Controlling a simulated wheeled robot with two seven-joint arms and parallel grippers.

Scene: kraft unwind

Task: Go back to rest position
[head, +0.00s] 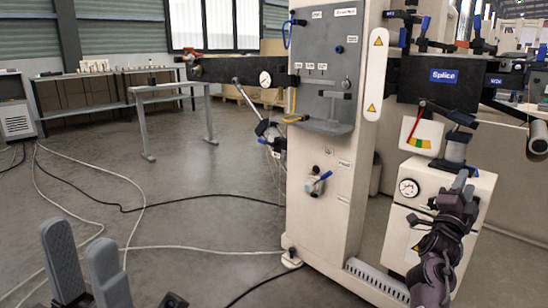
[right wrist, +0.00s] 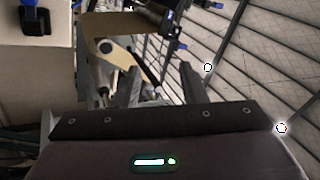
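My left gripper (head: 88,262) is at the lower left of the head view, its two grey fingers apart with nothing between them. My right gripper (head: 460,183) is at the right of the head view, in front of the white machine cabinet (head: 471,200) and just below the grey cylindrical part under the Splice unit. In the right wrist view its two dark fingers (right wrist: 160,85) stand apart, with no object seen held between them.
The tall machine column (head: 330,190) stands in the middle, with a gauge, levers and a grey panel. The Splice unit (head: 440,85) is at the right. Cables (head: 135,205) lie on the floor at left. A grey table (head: 175,90) and shelving (head: 85,95) stand behind; the floor between is open.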

